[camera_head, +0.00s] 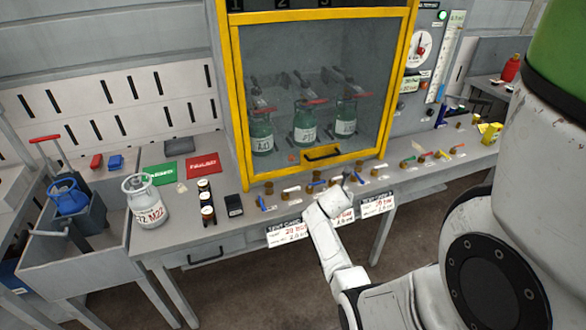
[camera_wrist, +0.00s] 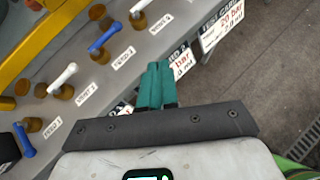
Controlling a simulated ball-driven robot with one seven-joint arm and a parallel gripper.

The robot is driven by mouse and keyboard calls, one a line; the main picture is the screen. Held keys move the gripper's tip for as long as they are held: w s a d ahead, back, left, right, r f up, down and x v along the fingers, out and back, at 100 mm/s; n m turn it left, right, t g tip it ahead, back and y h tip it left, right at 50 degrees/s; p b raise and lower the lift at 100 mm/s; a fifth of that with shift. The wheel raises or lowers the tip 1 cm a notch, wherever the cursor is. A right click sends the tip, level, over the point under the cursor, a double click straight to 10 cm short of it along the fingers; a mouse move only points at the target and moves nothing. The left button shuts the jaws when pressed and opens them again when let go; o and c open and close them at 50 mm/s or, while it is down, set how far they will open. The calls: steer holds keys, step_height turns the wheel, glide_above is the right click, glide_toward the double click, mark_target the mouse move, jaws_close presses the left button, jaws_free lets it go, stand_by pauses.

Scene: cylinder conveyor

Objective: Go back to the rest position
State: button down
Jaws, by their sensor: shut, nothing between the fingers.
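My gripper shows in the wrist view (camera_wrist: 157,88) with its two teal fingers pressed together, shut and empty. It points at the front edge of the bench (camera_head: 230,240), by the hanging test cards. In the head view my white arm reaches from the right to the bench front, and its end hides part of the valve row and a card. The fingertips are hard to make out there. In the wrist view a blue-handled valve (camera_wrist: 103,40) and a white-handled valve (camera_wrist: 62,82) stand beyond the fingers, apart from them.
A yellow-framed cabinet (camera_head: 235,90) holds several green cylinders (camera_head: 304,124). A white and grey cylinder (camera_head: 146,202) stands on the bench at left. A blue cylinder (camera_head: 68,196) sits in a holder farther left. Test cards (camera_head: 288,233) hang from the bench edge. Floor (camera_head: 260,290) is open in front.

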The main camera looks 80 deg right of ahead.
steer(key=w+a+f+m+t+y+b, duration=0.15)
steer(key=w+a+m, duration=0.4)
steer(key=a, duration=0.75)
steer(key=w+a+f+m+t+y+b, duration=0.1)
steer(key=w+a+f+m+y, duration=0.15)
steer(key=w+a+m, duration=0.65)
steer(key=s+a+r+m+y, duration=0.1)
steer(key=s+a+y, duration=0.1)
steer(key=a, duration=0.7)
steer(key=s+a+r+m+g+y+b, duration=0.1)
steer(key=s+a, duration=0.3)
steer(key=a, duration=0.6)
steer(key=s+a+r+m+y, duration=0.2)
steer(key=s+a+y, duration=0.1)
steer(key=a, duration=0.6)
steer(key=shift+s+a+r+b, duration=0.15)
steer(key=shift+s+r+b, duration=0.15)
steer(key=shift+s, duration=0.25)
steer(key=shift+g, duration=0.25)
